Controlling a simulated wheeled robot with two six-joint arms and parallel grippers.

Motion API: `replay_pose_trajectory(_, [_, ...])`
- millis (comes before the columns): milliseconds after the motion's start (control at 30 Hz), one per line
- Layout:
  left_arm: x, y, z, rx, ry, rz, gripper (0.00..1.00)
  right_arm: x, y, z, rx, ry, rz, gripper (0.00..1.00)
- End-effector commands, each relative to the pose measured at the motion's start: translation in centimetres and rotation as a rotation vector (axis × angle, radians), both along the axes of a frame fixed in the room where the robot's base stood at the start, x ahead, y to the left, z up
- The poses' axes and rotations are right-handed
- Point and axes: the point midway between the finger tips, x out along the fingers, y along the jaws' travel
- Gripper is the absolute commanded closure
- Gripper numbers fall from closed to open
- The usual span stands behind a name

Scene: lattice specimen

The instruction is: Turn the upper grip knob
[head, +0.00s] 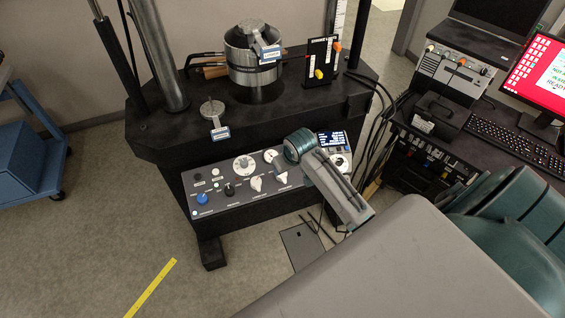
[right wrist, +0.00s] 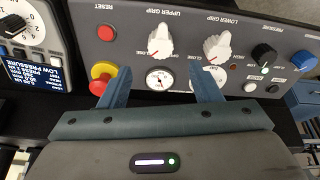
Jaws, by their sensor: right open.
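The upper grip knob (right wrist: 160,42) is a white pointer knob with a red mark on the grey control panel. In the right wrist view the panel appears upside down, and the knob stands just beyond my right gripper's fingertips. My right gripper (right wrist: 160,83) is open and empty. Its two blue fingers stand apart, with a round gauge (right wrist: 160,79) showing between them. The knob also shows in the head view (head: 281,179), just below my right wrist. The similar lower grip knob (right wrist: 217,45) is to its right in the wrist view. My left gripper is not in view.
A red and yellow emergency button (right wrist: 102,76) lies beside the left finger in the wrist view. A red reset button (right wrist: 107,33), a black knob (right wrist: 264,55) and a blue knob (right wrist: 304,60) share the panel. A black test frame (head: 160,130) stands behind it.

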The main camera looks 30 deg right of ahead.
Motion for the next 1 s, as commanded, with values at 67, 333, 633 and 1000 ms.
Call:
replay_pose_trajectory(67, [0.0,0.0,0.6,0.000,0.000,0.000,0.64,0.4,0.0,-1.0,0.003,0.004,-0.001,0.43])
replay_pose_trajectory(333, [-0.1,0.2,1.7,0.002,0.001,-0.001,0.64,2.2,-0.3,-5.4,0.001,0.003,-0.001,0.43])
replay_pose_trajectory(633, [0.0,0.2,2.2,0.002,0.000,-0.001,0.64,3.4,-0.5,-8.4,0.000,0.002,0.001,0.43])
replay_pose_trajectory(1000, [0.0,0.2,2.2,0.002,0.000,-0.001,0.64,3.5,-0.5,-8.8,-0.001,0.000,0.002,0.43])
